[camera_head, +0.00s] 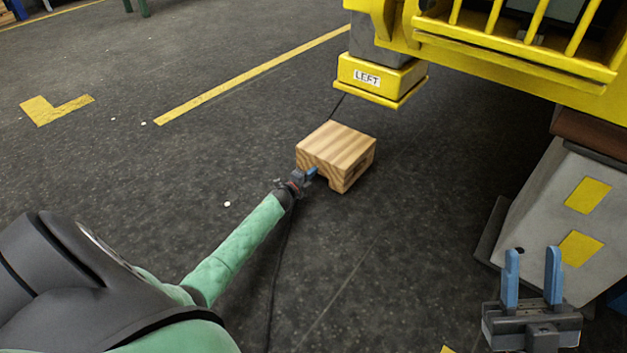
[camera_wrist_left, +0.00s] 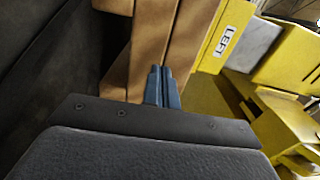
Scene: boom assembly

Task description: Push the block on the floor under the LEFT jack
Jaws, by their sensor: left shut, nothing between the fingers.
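The wooden block (camera_head: 337,147) lies on the dark floor, in front of and a little left of the yellow LEFT jack (camera_head: 378,78). The jack's foot hangs above the floor, and the block is not under it. My left gripper (camera_head: 311,172) is shut and empty at the block's near left side. In the left wrist view its blue fingers (camera_wrist_left: 163,88) are together against or very close to the wooden block (camera_wrist_left: 150,50); contact is hard to tell. The LEFT jack (camera_wrist_left: 226,42) shows beyond. My right gripper (camera_head: 532,279) is open and empty at the lower right.
The yellow machine frame (camera_head: 520,60) spans the upper right. A grey stand with yellow patches (camera_head: 560,215) is at the right, behind my right gripper. A dark cable runs along the floor by my left arm. The floor between block and jack looks clear.

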